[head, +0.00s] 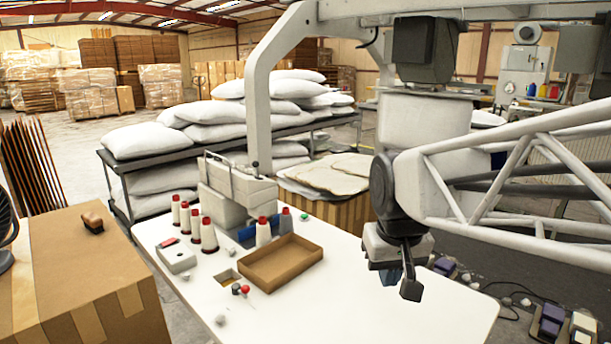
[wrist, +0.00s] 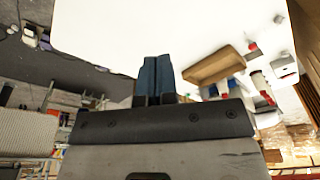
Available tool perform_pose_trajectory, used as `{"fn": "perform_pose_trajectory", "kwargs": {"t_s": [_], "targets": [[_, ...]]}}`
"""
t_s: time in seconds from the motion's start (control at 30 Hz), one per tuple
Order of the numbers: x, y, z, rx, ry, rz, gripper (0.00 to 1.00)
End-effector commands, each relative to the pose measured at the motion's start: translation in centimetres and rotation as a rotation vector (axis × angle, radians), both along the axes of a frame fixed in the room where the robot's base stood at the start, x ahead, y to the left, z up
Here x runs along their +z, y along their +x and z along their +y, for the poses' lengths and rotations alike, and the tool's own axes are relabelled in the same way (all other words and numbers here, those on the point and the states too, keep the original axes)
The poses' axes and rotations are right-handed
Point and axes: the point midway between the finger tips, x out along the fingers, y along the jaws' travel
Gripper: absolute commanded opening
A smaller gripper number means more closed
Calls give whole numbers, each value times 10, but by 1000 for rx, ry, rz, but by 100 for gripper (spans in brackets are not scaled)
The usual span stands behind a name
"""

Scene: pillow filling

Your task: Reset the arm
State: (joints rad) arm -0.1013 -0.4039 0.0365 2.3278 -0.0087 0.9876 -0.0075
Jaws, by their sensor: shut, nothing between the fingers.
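My gripper (head: 391,277) hangs above the right part of the white table (head: 345,290) in the head view, pointing down. In the wrist view its two dark blue fingers (wrist: 155,78) lie side by side, shut with nothing between them. The arm comes in from the right side of the head view. The gripper stands apart from the cardboard tray to its left and touches nothing that I can see.
An empty cardboard tray (head: 281,262), several thread cones (head: 208,235) and a sewing machine (head: 235,190) stand on the table's left part. A stack of pillow covers (head: 330,173) lies behind it. Filled pillows (head: 150,138) lie on a rack. The table's front right is clear.

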Motion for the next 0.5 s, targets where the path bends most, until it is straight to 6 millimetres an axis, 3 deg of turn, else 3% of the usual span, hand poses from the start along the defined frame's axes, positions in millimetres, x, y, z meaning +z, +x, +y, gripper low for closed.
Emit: {"fn": "perform_pose_trajectory", "kwargs": {"t_s": [0.3,0.5], "targets": [[-30,-69,-29,-74,4,-22,0],[-50,-104,-40,-111,5,-33,0]]}}
